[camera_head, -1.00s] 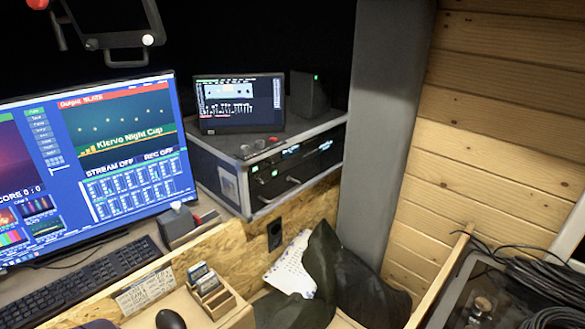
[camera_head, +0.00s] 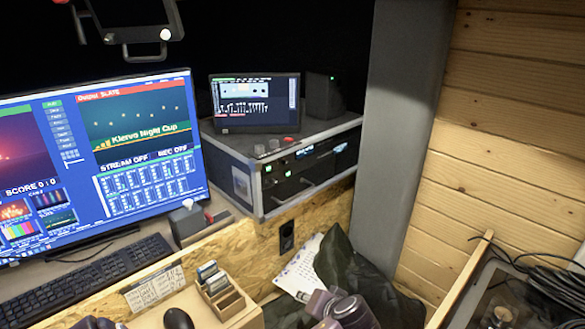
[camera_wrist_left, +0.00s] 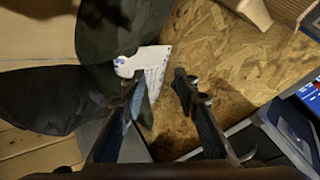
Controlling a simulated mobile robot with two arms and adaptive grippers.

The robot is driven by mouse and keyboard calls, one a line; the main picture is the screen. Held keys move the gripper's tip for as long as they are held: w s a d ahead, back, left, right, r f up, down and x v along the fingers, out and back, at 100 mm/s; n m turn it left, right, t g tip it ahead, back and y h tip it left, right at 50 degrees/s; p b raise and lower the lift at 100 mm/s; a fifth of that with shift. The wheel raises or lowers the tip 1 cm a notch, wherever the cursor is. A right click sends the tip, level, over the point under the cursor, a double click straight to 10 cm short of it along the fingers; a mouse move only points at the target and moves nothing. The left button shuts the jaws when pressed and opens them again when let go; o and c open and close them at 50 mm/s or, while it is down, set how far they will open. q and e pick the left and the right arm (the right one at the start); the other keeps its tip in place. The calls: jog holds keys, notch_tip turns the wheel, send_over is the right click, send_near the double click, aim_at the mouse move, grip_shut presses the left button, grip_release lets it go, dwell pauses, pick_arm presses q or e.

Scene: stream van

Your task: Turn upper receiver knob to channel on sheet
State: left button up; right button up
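The receiver rack (camera_head: 262,192) is a metal-edged case right of the large monitor. Its upper unit (camera_head: 305,156) has small lit displays; its knob is too small to make out surely. A white sheet with blue writing (camera_head: 297,272) lies partly behind dark cloth; it also shows in the left wrist view (camera_wrist_left: 150,62), too small to read. My left gripper (camera_wrist_left: 160,82) is open and empty, its fingers apart in front of the sheet and chipboard. Purple-grey arm parts of mine (camera_head: 342,308) show at the head view's bottom edge; no right fingers can be made out.
The large monitor (camera_head: 140,150) and keyboard (camera_head: 85,280) fill the left. A small screen (camera_head: 255,103) and a dark speaker box (camera_head: 322,95) stand on the rack. A wooden card holder (camera_head: 222,300), gridded card (camera_head: 155,289) and mouse (camera_head: 178,319) lie in front. Cables lie at right.

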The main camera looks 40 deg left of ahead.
pick_arm(q)
jog(key=w+a+r+n+y, duration=0.2)
jog(key=w+a+r+y, duration=0.1)
jog(key=w+r, duration=0.3)
jog(key=w+a+r+n+y, duration=0.2)
jog(key=w+a+r, duration=0.2)
jog(key=r, duration=0.4)
jog(key=n+g+y, duration=0.2)
jog(key=n+y, duration=0.3)
send_near(287, 164)
jog(key=a, duration=0.1)
jog(key=a+p, duration=0.1)
jog(key=a, duration=0.1)
jog(key=a+p, duration=0.1)
jog(key=a, duration=0.1)
jog(key=w+a, duration=0.1)
jog(key=a, duration=0.1)
jog(key=shift+a+r+p, duration=0.2)
jog(key=shift+a+p, duration=0.15)
jog(key=shift+p, duration=0.05)
jog(key=shift+c, duration=0.7)
grip_shut()
